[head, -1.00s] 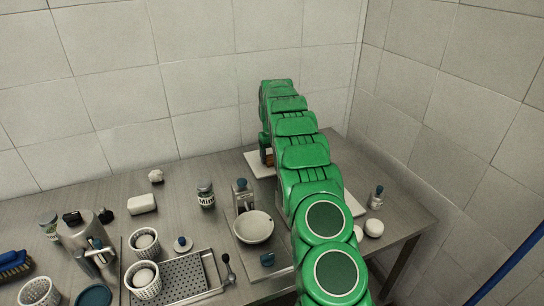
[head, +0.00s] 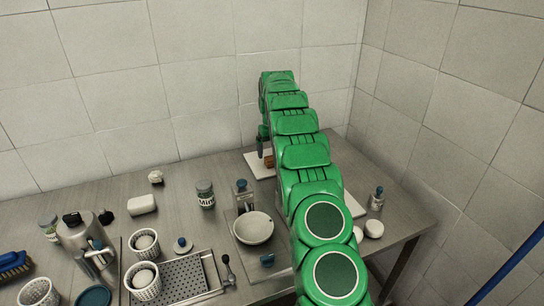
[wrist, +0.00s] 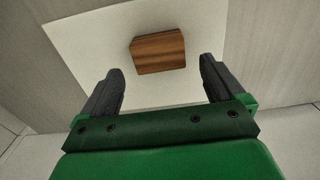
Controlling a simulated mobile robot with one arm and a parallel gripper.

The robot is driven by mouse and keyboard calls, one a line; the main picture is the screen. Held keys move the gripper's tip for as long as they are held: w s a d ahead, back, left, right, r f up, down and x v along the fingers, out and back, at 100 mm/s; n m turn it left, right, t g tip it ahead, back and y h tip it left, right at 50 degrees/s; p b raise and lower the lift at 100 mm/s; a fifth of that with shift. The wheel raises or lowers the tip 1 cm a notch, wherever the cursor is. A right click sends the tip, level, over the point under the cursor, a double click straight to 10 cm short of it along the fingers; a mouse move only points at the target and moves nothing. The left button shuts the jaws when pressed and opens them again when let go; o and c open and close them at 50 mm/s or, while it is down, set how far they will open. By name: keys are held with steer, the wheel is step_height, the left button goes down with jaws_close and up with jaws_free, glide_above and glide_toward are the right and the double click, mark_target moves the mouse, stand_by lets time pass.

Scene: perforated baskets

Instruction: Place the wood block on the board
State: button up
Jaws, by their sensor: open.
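The wood block (wrist: 158,53) is brown with visible grain. It rests on the white board (wrist: 85,38) in the wrist view, apart from the board's edges. In the head view, the wood block (head: 269,161) shows small beside my arm, on the white board (head: 253,168), which my arm partly covers. My gripper (wrist: 160,82) is open and empty in the wrist view. Its dark fingers are spread wider than the block, and the block lies beyond the fingertips, touching neither. In the head view my gripper (head: 261,150) is partly hidden, above the board.
A scale-like device with a white bowl (head: 253,228), a mint jar (head: 205,194) and a white soap-like block (head: 142,204) stand left of my arm. Perforated white baskets (head: 147,281) crowd the front left. A small bottle (head: 377,198) stands on the right. Tiled walls (head: 180,90) close the back.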

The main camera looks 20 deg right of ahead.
mark_target(271, 157)
step_height(271, 157, up, 8)
steer(key=shift+r, duration=0.25)
steer(key=shift+r, duration=0.1)
steer(key=s+a+r, duration=0.5)
steer(key=s, duration=0.4)
steer(key=s+a+r+g, duration=0.1)
steer(key=s+a+r, duration=0.35)
steer(key=s, duration=0.45)
steer(key=s+a+r, duration=0.4)
steer(key=s+a, duration=0.1)
steer(key=s, duration=0.3)
steer(key=s+a+f, duration=0.2)
steer(key=s, duration=1)
steer(key=s+a+f, duration=0.2)
steer(key=s, duration=1)
steer(key=s+a+f, duration=0.3)
steer(key=s, duration=0.9)
steer(key=shift+g, duration=0.4)
